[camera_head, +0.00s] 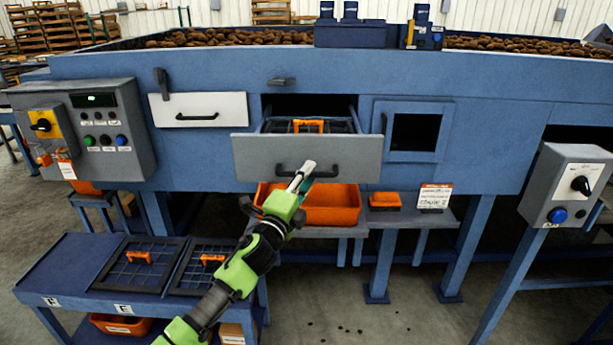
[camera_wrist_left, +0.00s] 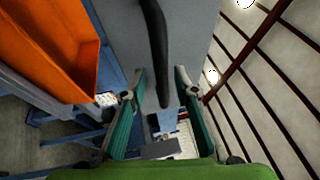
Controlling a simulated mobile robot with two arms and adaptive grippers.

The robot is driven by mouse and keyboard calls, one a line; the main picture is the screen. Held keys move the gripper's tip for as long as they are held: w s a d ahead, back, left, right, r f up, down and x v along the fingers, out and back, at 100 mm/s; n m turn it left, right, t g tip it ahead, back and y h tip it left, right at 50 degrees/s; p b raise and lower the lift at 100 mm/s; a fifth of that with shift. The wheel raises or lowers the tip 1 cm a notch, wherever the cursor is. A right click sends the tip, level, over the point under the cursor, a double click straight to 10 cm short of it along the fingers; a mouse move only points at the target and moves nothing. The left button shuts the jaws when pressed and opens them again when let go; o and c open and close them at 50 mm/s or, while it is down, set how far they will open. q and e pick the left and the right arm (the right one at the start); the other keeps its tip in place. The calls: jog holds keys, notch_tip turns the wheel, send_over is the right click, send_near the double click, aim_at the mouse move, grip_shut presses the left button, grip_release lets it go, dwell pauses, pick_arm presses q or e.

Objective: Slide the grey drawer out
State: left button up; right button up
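The grey drawer (camera_head: 258,158) is partly out of the blue machine in the head view. A dark grid screen with an orange handle (camera_head: 309,126) shows inside it. Its black bar handle (camera_head: 322,172) is on the front, and it also shows in the left wrist view (camera_wrist_left: 157,45). My right gripper is not in view.
An orange bin (camera_head: 330,204) sits on a shelf below the drawer. A white drawer (camera_head: 230,108) is shut at the left. A low blue table (camera_head: 60,285) with two grid screens stands at the lower left. Control boxes (camera_head: 128,140) flank the machine. Floor in front is clear.

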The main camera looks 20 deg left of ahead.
pick_arm(q)
jog(key=shift+r, duration=0.15)
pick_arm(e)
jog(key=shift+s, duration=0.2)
pick_arm(q)
jog(key=v, duration=1.2)
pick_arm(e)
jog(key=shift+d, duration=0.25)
